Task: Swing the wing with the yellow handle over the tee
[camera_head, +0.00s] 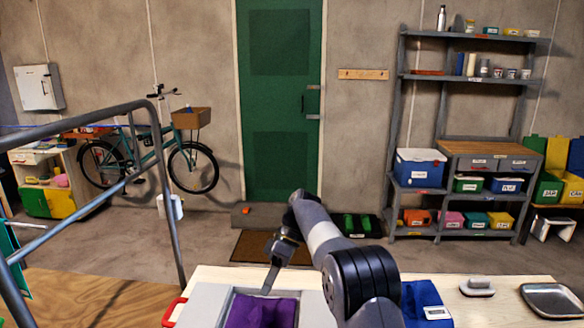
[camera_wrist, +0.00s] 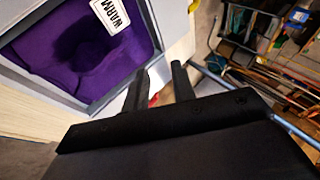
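A purple cloth, which looks like the tee (camera_head: 262,311), lies inside a grey frame on a pale board (camera_head: 205,300) at the bottom of the head view. The purple cloth (camera_wrist: 85,45) fills the upper left of the wrist view, with a white "WARM" label on it. A red handle (camera_head: 173,312) shows at the board's left edge. A small yellow piece (camera_wrist: 193,5) shows at the top edge of the wrist view; I cannot tell if it is the yellow handle. My gripper (camera_head: 268,280) is over the cloth's far edge; its fingers (camera_wrist: 160,68) are apart and empty.
A blue item with a white label (camera_head: 437,312), a grey iron-like object (camera_head: 477,287) and a metal tray (camera_head: 552,300) are on the worktop to the right. A grey rail (camera_head: 165,190) stands on the left. My arm hides part of the board.

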